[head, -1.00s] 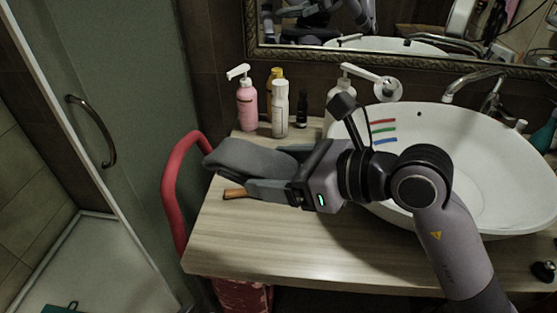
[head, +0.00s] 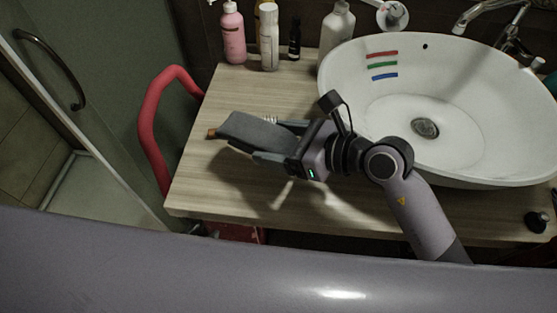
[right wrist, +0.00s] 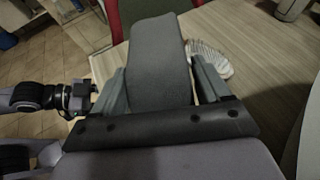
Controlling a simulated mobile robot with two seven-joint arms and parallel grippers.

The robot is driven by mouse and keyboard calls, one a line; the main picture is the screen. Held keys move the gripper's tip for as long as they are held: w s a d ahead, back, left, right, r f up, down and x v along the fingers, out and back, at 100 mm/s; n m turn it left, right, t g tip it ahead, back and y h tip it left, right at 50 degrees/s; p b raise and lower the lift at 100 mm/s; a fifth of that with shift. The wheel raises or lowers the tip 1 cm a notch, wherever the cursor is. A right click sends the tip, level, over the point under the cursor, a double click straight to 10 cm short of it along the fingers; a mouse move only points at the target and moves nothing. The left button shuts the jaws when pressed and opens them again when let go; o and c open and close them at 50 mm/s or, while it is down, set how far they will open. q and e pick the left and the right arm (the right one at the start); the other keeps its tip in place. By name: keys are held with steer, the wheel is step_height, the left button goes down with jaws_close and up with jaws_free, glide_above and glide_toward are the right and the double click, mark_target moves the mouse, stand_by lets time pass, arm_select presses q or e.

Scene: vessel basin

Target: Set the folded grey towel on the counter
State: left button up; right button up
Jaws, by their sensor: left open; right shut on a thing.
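The folded grey towel (head: 262,132) is a flat grey slab, held out to the left by my right gripper (head: 280,142). The gripper is shut on its near end. In the right wrist view the towel (right wrist: 158,60) stands out between the two fingers (right wrist: 160,88). The towel is over the wooden counter (head: 235,190) at its left part. Shadows lie on the wood below the gripper; I cannot tell whether the towel touches anything beneath.
A brush lies by the towel, its brown handle (head: 212,133) and pale bristles (right wrist: 212,60) partly hidden. A pink bottle (head: 232,38), white bottle (head: 269,40) and dark bottle (head: 295,40) stand behind. The basin (head: 470,150) is right; a red rail (head: 150,120) is left. The front-left counter is bare.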

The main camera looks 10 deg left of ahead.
steer(key=shift+f+b, duration=2.5)
steer(key=shift+f, duration=0.9)
steer(key=shift+f, duration=0.2)
steer(key=o, duration=1)
steer(key=shift+r, duration=0.1)
